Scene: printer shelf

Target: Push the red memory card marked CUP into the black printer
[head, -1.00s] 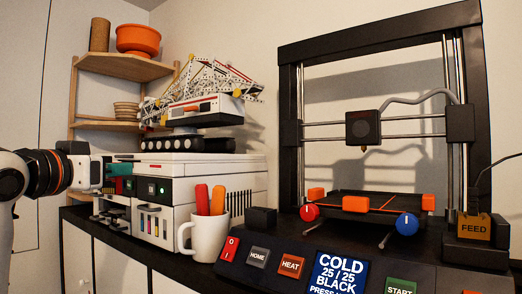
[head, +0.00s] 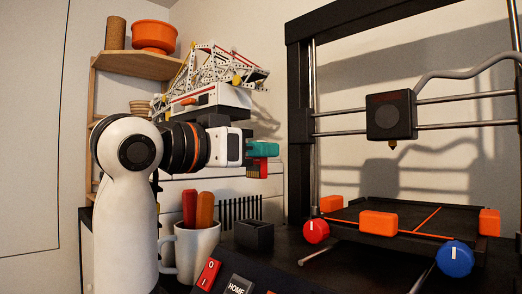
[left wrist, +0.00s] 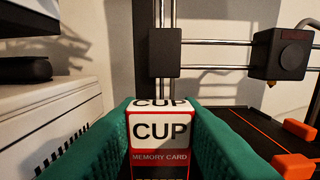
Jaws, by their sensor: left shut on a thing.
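The red and white memory card (left wrist: 158,132) marked CUP is between the teal fingers of my left gripper (head: 264,158), which is shut on it. In the head view a dark red part of the card (head: 258,170) shows just below the fingers. The gripper is in the air, left of the black printer (head: 298,110) and its upright frame. In the left wrist view the printer frame (left wrist: 143,50) stands beyond the card, and the card's lower end is cut off. I cannot make out a card slot. My right gripper is not in view.
A small black open-topped box (head: 254,235) stands below the gripper, beside a white mug (head: 196,250) with red and orange handles. The print bed (head: 440,221) has orange clips, with red (head: 316,231) and blue (head: 454,258) knobs in front. A white printer (left wrist: 45,118) lies left.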

